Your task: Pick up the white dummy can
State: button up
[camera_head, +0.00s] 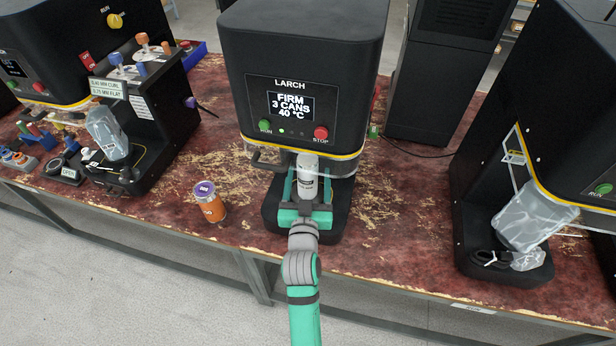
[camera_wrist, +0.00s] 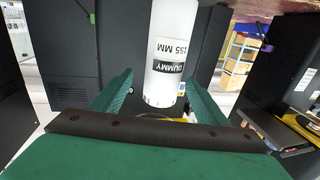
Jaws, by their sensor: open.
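The white dummy can (camera_head: 307,170) stands in the opening of the black LARCH machine (camera_head: 302,58), under its head. In the wrist view the can (camera_wrist: 172,95) is a white cylinder with labels reading DUMMY and 155 MM. My green gripper (camera_head: 306,188) reaches into the machine's opening at the can. In the wrist view the gripper (camera_wrist: 160,86) is open, one finger on each side of the can. A gap shows at the left finger; contact on the right is hard to tell. The can's far side is hidden.
An orange can with a purple top (camera_head: 209,202) stands on the worn red bench (camera_head: 385,215) left of the machine. A machine with a bagged part (camera_head: 534,217) stands at right. Another station with a bagged part (camera_head: 107,134) stands at left. Bench on either side is mostly clear.

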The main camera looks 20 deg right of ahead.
jog(key=x, duration=0.7)
jog(key=shift+w+a, duration=0.2)
jog(key=shift+w, duration=0.05)
jog(key=shift+c, duration=0.6)
jog(key=shift+r, duration=0.1)
jog(key=c, duration=1.2)
jog(key=shift+o, duration=0.2)
